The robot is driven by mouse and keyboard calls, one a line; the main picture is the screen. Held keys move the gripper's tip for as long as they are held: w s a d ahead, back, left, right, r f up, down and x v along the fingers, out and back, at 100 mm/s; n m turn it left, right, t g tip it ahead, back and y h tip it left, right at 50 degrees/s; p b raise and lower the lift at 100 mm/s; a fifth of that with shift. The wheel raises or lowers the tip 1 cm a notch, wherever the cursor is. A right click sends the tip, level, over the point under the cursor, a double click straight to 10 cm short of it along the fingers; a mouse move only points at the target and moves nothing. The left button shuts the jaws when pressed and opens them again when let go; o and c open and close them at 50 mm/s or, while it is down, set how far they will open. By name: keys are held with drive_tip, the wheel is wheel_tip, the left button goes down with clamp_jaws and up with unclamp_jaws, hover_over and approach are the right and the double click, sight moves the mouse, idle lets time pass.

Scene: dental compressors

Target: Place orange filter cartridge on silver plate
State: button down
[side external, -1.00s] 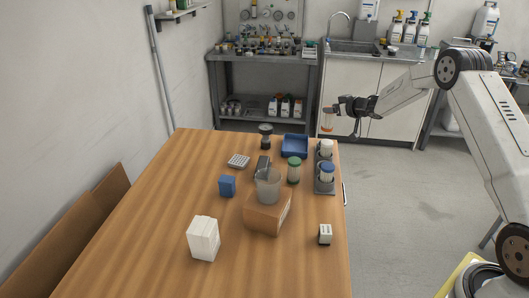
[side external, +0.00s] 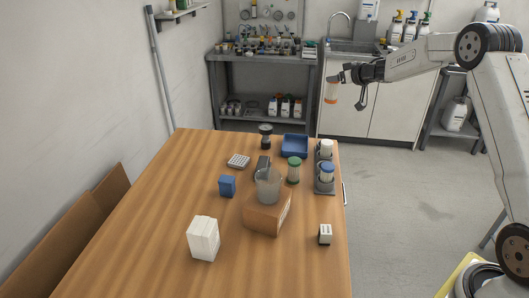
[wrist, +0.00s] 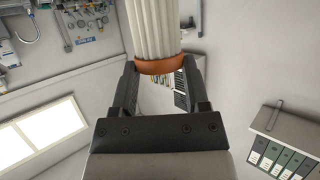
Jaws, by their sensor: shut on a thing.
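My gripper (side external: 345,78) is shut on the orange filter cartridge (side external: 331,93) and holds it in the air, beyond the table's far right corner, in front of the white cabinet. In the wrist view the cartridge (wrist: 153,28) is a white pleated cylinder with an orange end ring, between the two black fingers of my gripper (wrist: 160,80). It leans slightly in the side view. I cannot clearly make out a silver plate; a grey metal holder (side external: 324,190) at the table's right edge carries a white-topped cartridge (side external: 326,147) and a blue-topped cartridge (side external: 327,173).
The wooden table (side external: 140,230) also bears a green-topped cartridge (side external: 294,171), a blue tray (side external: 295,146), a cardboard box (side external: 262,214) with a clear cup (side external: 267,184), a blue box (side external: 227,186) and a white box (side external: 203,240). The table's left side is clear.

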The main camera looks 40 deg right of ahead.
drive_tip(key=shift+r, duration=0.8)
drive_tip(key=w+a+m+h, duration=0.2)
drive_tip(key=w+a+h, duration=0.1)
drive_tip(key=w+a, duration=0.95)
drive_tip(key=w+a+m+g+h, duration=0.1)
drive_tip(key=a+m+h, duration=0.1)
drive_tip(key=a, duration=1.7)
drive_tip(key=shift+d+f, duration=0.15)
drive_tip(key=shift+f, duration=3.4)
drive_tip(key=shift+d+f, duration=0.2)
drive_tip(key=shift+f, duration=3.3)
drive_tip(key=shift+d+f, duration=0.15)
drive_tip(key=shift+f, duration=3.4)
drive_tip(key=shift+f, duration=0.15)
drive_tip(key=shift+c, duration=0.4)
unclamp_jaws()
